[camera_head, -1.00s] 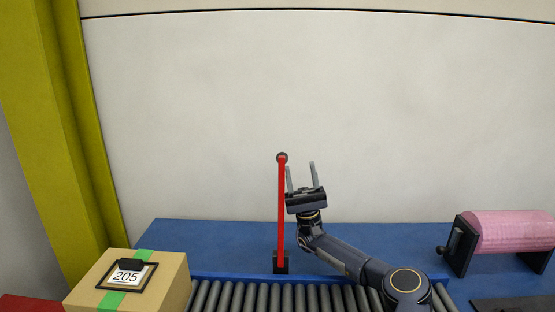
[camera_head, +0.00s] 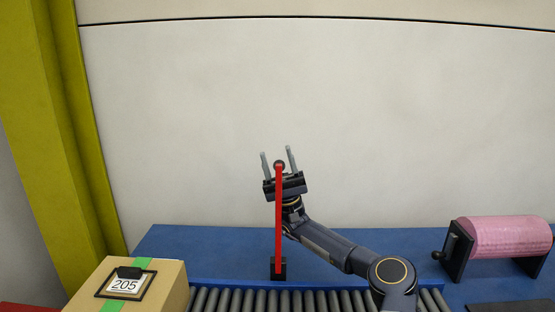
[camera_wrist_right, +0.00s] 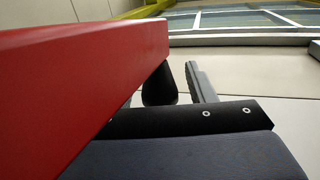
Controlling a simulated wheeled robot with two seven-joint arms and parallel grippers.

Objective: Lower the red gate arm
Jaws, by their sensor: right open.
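The red gate arm (camera_head: 278,215) stands upright in the head view, rising from a black base block (camera_head: 278,269) at the back edge of the conveyor. A dark round knob (camera_head: 279,165) sits at its top. My right gripper (camera_head: 279,158) is open, its two fingers pointing up beside the knob, one on each side of it in the picture. The gripper body lies behind the red arm. In the right wrist view the red arm (camera_wrist_right: 80,80) fills the upper left and hides one finger; the dark knob (camera_wrist_right: 159,88) shows near the other finger. My left gripper is not seen.
A roller conveyor (camera_head: 255,299) runs along the front, with a blue table surface (camera_head: 200,245) behind it. A cardboard box (camera_head: 165,279) with a 205 label is at the left. A pink roll (camera_head: 508,236) on a black stand is at the right.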

